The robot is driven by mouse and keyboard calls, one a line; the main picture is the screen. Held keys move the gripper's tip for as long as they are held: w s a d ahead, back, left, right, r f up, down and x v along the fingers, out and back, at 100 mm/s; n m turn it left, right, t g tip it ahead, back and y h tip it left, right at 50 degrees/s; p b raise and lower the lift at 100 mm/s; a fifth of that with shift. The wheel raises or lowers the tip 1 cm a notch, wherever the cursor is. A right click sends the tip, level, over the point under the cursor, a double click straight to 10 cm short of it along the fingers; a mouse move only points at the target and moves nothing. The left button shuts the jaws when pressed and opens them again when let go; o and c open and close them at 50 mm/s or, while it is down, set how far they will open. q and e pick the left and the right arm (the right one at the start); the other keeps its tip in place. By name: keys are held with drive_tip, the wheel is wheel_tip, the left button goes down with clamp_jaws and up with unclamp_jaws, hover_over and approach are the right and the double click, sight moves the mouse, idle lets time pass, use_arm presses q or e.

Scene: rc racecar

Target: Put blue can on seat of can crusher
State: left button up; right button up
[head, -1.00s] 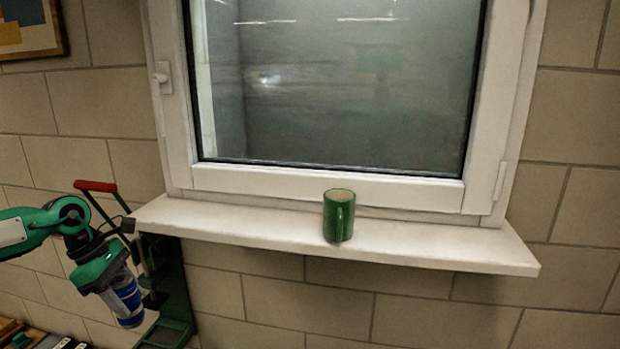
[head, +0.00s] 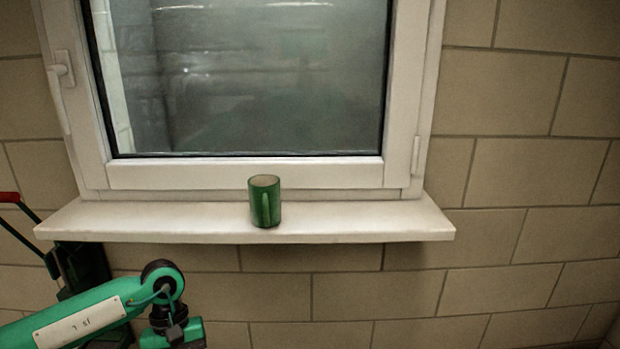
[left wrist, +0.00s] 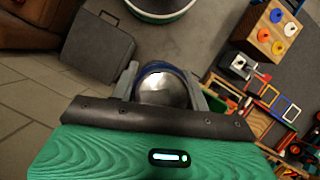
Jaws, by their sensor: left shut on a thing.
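The can crusher (head: 84,262) is a dark green frame on the wall below the sill at the left of the head view. Its red-handled lever (head: 9,198) is cut by the left edge, and my left arm hides its lower part and seat. In the left wrist view my left gripper (left wrist: 162,84) is shut on the blue can (left wrist: 163,90), seen end-on with a shiny metal end and blue rim. A finger lies on each side of it. My right gripper is in neither view.
In the left wrist view, a grey case (left wrist: 98,45), a wooden box with coloured rings (left wrist: 268,32) and several toys lie below.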

use_arm(q)
drive_tip(key=d+f+m+y, duration=0.1)
drive_tip(key=d+m+y, duration=0.1)
drive_tip(key=d+m, duration=0.3)
drive_tip(key=shift+s+d+f, duration=0.15)
drive_tip(key=shift+s+d, duration=0.25)
drive_tip(key=shift+d, duration=0.5)
drive_tip(key=shift+g, duration=0.3)
drive_tip(key=shift+d, duration=0.1)
